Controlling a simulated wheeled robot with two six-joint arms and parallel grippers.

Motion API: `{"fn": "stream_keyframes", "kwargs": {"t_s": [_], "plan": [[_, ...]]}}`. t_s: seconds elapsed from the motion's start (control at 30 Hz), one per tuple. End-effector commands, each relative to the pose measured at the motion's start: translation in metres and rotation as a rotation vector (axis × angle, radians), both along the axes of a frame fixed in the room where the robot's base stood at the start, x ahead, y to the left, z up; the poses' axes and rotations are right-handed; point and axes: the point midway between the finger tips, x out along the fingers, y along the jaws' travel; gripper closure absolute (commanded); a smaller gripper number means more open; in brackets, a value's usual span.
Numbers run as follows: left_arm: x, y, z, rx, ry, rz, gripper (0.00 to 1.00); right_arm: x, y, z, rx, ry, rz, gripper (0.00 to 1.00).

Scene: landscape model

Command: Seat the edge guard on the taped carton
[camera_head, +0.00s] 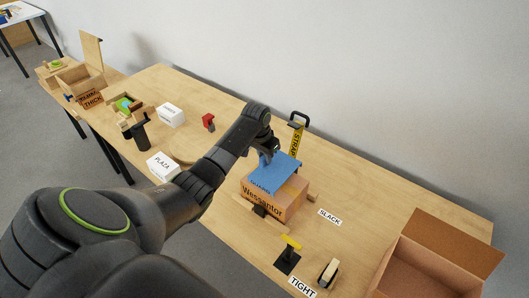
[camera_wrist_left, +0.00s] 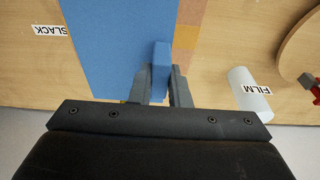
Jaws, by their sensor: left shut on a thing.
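The taped carton (camera_head: 270,206), a brown box marked "Wessantor", stands on the wooden table in the head view. The edge guard (camera_head: 273,173) is a blue piece over the carton's top; it also fills the upper left of the left wrist view (camera_wrist_left: 115,45). My left gripper (camera_head: 270,153) is shut on the guard's upright blue fin (camera_wrist_left: 161,68), with one finger on each side. I cannot tell whether the guard touches the carton top. The carton is mostly hidden under the guard in the wrist view. My right gripper is not in view.
A black-handled tool with a yellow "STRAP" label (camera_head: 297,137) stands behind the carton. A white film roll (camera_wrist_left: 250,92) lies nearby.

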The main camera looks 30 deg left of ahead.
Motion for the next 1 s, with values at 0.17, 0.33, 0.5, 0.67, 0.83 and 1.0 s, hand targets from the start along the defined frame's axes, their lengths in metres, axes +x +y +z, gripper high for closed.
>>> {"fn": "stream_keyframes", "kwargs": {"t_s": [0.17,0.33,0.5,0.67,0.83,1.0], "plan": [[0.0,0.0,-0.021,0.0,0.0,0.0,1.0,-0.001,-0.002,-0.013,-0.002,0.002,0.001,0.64],[0.0,0.0,-0.035,0.001,0.001,0.0,1.0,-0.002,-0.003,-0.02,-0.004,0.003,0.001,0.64],[0.0,0.0,-0.043,0.001,0.0,0.0,1.0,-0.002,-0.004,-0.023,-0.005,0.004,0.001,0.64],[0.0,0.0,-0.046,0.001,0.0,0.0,1.0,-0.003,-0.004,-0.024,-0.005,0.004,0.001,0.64],[0.0,0.0,-0.046,0.001,0.0,0.0,1.0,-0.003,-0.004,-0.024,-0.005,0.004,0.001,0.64],[0.0,0.0,-0.046,0.001,0.0,0.0,1.0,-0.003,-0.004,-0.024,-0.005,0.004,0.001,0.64]]}}
